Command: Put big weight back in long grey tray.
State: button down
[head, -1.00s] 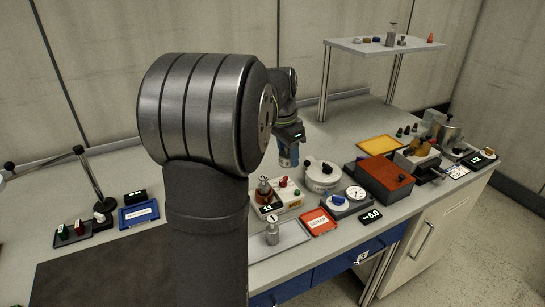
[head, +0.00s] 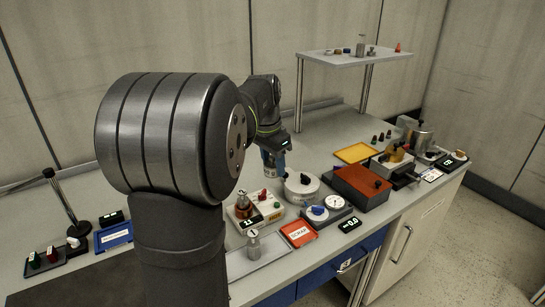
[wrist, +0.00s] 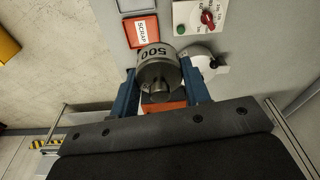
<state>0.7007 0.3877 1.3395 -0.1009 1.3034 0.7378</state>
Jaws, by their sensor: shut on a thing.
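My gripper (head: 272,162) is raised over the bench, behind the round grey pot. In the wrist view my gripper (wrist: 160,88) has its two blue fingers shut on a big cylindrical metal weight (wrist: 156,53) marked 500. In the head view the fingers hide most of this weight. The long grey tray (head: 272,254) lies at the bench's front edge, partly behind my arm. A smaller metal weight (head: 253,244) stands on it.
A red SCRAP tray (head: 298,234) lies right of the grey tray. A control box (head: 262,205) with knobs and a bottle stands behind it. A raised shelf (head: 350,54) stands behind.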

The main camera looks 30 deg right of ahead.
aim_at(275, 243)
jog(key=shift+s+a+f+n+t, duration=0.15)
jog(key=shift+s+a+f+n, duration=0.45)
jog(key=shift+f, duration=2.6)
jog(key=shift+s+a+f+n+t, duration=0.15)
jog(key=shift+s+f+n, duration=0.9)
jog(key=shift+f, duration=2.2)
jog(key=shift+s+a+f+n+t, duration=0.1)
jog(key=shift+s+a+f+n, duration=0.65)
jog(key=shift+f, duration=2.45)
jog(key=shift+w+d+f, duration=0.1)
jog(key=shift+d+f, duration=0.2)
jog(key=shift+f, duration=0.05)
jog(key=shift+f, duration=0.3)
jog(key=shift+f, duration=1.35)
jog(key=shift+c, duration=1.9)
grip_release()
jog(key=shift+o, duration=0.3)
